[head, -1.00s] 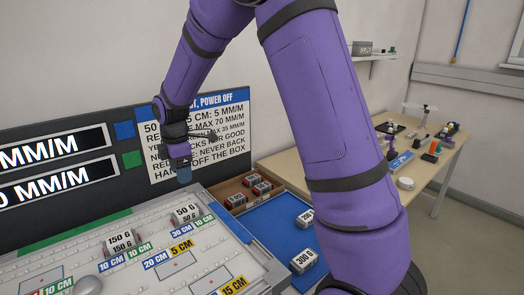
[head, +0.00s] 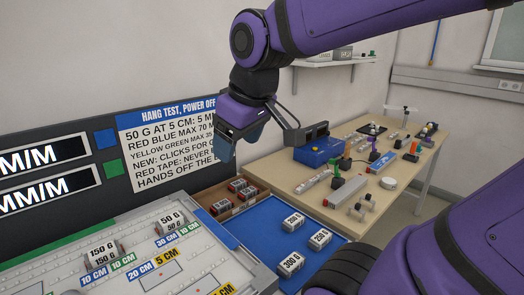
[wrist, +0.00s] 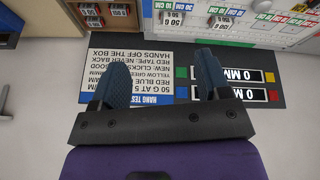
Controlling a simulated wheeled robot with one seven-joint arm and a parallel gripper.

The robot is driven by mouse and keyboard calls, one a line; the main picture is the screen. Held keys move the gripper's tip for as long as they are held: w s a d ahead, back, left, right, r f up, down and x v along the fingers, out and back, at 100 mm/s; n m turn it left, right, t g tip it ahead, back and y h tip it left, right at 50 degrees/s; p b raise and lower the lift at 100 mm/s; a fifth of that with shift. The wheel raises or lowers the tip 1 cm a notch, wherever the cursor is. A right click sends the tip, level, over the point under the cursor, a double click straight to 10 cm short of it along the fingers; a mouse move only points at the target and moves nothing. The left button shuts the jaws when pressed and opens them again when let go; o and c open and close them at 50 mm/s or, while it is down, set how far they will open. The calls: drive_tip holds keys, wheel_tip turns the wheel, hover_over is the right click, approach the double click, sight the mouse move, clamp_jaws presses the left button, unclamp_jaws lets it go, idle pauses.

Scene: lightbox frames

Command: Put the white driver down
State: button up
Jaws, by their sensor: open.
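I cannot pick out a white driver for certain in either view. Several small tools and parts lie on the wooden table (head: 290,178) at the right, too small to name surely.
A blue tray (head: 262,228) holds several white weights (head: 292,222), with red-marked weights (head: 222,205) in a compartment behind. A blue box (head: 318,152) and a white disc (head: 388,183) are on the table. The sign (head: 165,140) stands close behind my gripper.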

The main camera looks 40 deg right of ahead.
drive_tip(key=s+m, duration=0.1)
drive_tip(key=s, duration=0.1)
drive_tip(key=s+m, duration=0.1)
drive_tip(key=s, duration=0.2)
drive_tip(key=shift+s+d+f+m+t, duration=0.25)
drive_tip(key=shift+s+d+m+t, duration=0.05)
drive_tip(key=shift+s+m+t, duration=0.1)
idle(2.3)
